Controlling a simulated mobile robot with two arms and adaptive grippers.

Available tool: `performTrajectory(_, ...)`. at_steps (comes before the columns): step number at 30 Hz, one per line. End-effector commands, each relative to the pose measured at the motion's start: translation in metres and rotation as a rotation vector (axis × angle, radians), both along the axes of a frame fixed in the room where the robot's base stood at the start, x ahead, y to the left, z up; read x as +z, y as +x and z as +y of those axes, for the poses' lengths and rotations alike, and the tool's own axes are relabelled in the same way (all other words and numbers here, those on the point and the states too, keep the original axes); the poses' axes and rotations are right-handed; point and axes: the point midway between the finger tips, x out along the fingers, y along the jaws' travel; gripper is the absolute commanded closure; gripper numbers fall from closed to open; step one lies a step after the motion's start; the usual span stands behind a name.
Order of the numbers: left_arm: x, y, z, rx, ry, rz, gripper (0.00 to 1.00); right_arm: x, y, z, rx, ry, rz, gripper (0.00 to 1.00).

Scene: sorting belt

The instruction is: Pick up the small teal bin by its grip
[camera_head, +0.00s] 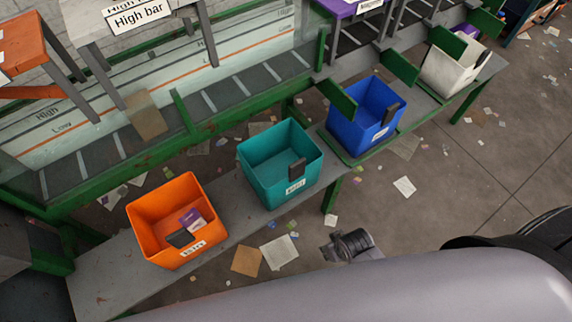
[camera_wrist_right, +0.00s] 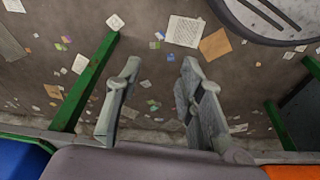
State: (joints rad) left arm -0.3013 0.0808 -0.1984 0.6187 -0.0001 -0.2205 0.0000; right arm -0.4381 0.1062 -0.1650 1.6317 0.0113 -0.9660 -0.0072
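The small teal bin (camera_head: 258,180) stands upright on the grey bench, between the orange and blue bins, and looks empty. Its dark grip (camera_head: 297,169) is on the front wall, above a white label. My right gripper (camera_head: 340,247) is below and right of the teal bin in the head view, apart from it. In the right wrist view its two fingers (camera_wrist_right: 158,75) are spread with only floor between them, so it is open and empty. The teal bin is not visible in that view. My left gripper is not in view.
An orange bin (camera_head: 150,215) holding a purple item stands left. A blue bin (camera_head: 350,125) and a white bin (camera_head: 440,75) stand right along the grey bench (camera_head: 110,270). A green-framed belt runs behind. Papers litter the floor; the space before the bench is otherwise clear.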

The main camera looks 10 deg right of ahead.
Motion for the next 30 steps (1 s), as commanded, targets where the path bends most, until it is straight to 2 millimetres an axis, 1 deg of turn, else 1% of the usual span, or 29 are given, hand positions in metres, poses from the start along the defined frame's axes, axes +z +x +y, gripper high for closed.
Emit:
performTrajectory(1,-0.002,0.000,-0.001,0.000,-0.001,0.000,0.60,0.022,0.012,0.004,0.007,0.007,-0.021,0.65)
performTrajectory(2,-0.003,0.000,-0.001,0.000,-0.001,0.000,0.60,0.035,0.018,0.006,0.012,0.010,-0.028,0.65)
performTrajectory(3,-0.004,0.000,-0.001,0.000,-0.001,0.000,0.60,0.052,0.025,0.009,0.021,0.016,-0.039,0.65)
performTrajectory(5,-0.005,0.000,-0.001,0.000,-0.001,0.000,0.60,0.078,0.036,0.015,0.040,0.027,-0.057,0.65)
performTrajectory(6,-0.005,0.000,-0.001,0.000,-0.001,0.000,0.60,0.095,0.043,0.019,0.058,0.036,-0.068,0.65)
performTrajectory(8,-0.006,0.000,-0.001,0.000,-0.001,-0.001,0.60,0.123,0.053,0.029,0.095,0.052,-0.090,0.65)
performTrajectory(11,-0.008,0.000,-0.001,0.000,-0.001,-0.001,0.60,0.176,0.073,0.054,0.209,0.091,-0.141,0.65)
performTrajectory(12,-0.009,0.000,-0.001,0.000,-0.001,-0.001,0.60,0.198,0.082,0.068,0.287,0.109,-0.165,0.65)
performTrajectory(15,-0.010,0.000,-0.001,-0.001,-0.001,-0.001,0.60,0.233,0.095,0.098,0.465,0.137,-0.198,0.65)
performTrajectory(18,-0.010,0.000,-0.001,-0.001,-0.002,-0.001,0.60,0.257,0.104,0.122,0.648,0.145,-0.223,0.65)
performTrajectory(21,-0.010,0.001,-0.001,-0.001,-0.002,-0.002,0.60,0.275,0.112,0.141,0.837,0.132,-0.234,0.65)
performTrajectory(24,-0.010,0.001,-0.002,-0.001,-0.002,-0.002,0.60,0.288,0.119,0.153,1.028,0.100,-0.227,0.65)
performTrajectory(27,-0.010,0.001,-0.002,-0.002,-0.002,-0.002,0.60,0.297,0.128,0.156,1.201,0.052,-0.203,0.65)
performTrajectory(30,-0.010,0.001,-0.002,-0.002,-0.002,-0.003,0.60,0.305,0.138,0.150,1.351,-0.004,-0.159,0.65)
